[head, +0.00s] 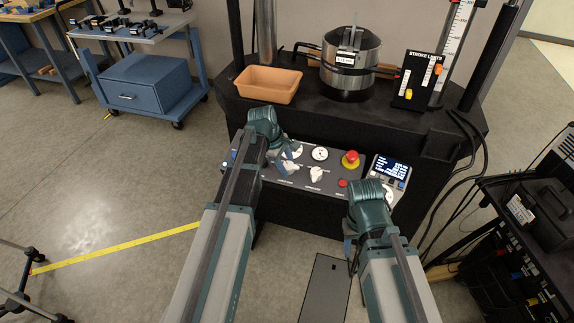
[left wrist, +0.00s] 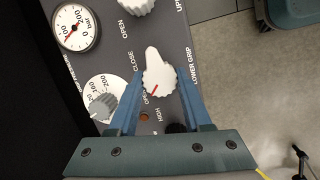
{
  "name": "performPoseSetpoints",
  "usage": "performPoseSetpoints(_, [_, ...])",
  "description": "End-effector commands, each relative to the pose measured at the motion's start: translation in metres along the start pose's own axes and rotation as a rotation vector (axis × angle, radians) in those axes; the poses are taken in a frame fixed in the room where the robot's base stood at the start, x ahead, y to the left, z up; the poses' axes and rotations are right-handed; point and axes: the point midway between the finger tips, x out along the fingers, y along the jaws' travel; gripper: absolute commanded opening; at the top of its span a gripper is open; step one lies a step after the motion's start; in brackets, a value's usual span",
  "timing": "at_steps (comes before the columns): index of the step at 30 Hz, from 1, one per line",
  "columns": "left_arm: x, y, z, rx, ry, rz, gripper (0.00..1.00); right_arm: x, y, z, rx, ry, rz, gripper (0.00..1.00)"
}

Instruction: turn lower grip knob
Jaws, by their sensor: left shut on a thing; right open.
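The lower grip knob (left wrist: 158,76) is white with a red mark, on the dark sloping control panel (head: 258,172). In the left wrist view its pointed end aims up the picture and the red mark slants toward the lower left. The blue fingers of my left gripper (left wrist: 160,86) are shut on it, one on each side. In the head view my left gripper (head: 287,163) mostly covers this knob. My right gripper (head: 349,248) is open and hangs low in front of the machine, apart from the panel; its fingertips are partly hidden.
Another white knob (head: 317,174) is just right of my left gripper. A red stop button (head: 350,160) and a display (head: 390,169) are further right. A grey dial (left wrist: 101,107) is close to my left finger. A terracotta tray (head: 268,86) sits on the machine above.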

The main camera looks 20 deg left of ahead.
Motion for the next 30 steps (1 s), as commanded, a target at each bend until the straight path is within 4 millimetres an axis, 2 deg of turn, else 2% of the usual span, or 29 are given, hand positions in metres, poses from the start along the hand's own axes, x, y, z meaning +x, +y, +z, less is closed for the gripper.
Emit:
performPoseSetpoints(7, [0.0, -0.001, 0.0, -0.001, 0.0, -0.001, 0.0, 0.0, 0.0, 0.0, 0.0, 0.0, 0.0, 0.5])
performPoseSetpoints(8, [0.0, -0.001, 0.0, -0.001, 0.0, -0.001, 0.51, 0.0, 0.0, 0.0, 0.0, 0.0, 0.0, 0.5])
performPoseSetpoints(12, [0.0, 0.0, 0.0, 0.0, 0.0, -0.001, 0.76, 0.0, 0.0, 0.0, 0.0, 0.0, 0.0, 0.5])
performPoseSetpoints(13, [0.0, 0.0, 0.0, 0.0, 0.0, -0.001, 0.79, 0.0, 0.0, 0.0, 0.0, 0.0, 0.0, 0.5])
performPoseSetpoints(23, [-0.001, 0.0, 0.0, 0.0, 0.0, 0.0, 0.79, -0.001, 0.0, 0.0, 0.0, 0.0, 0.0, 0.5])
performPoseSetpoints(30, [-0.015, 0.001, 0.001, -0.001, 0.0, 0.0, 0.79, -0.015, 0.001, 0.001, 0.0, 0.0, 0.0, 0.5])
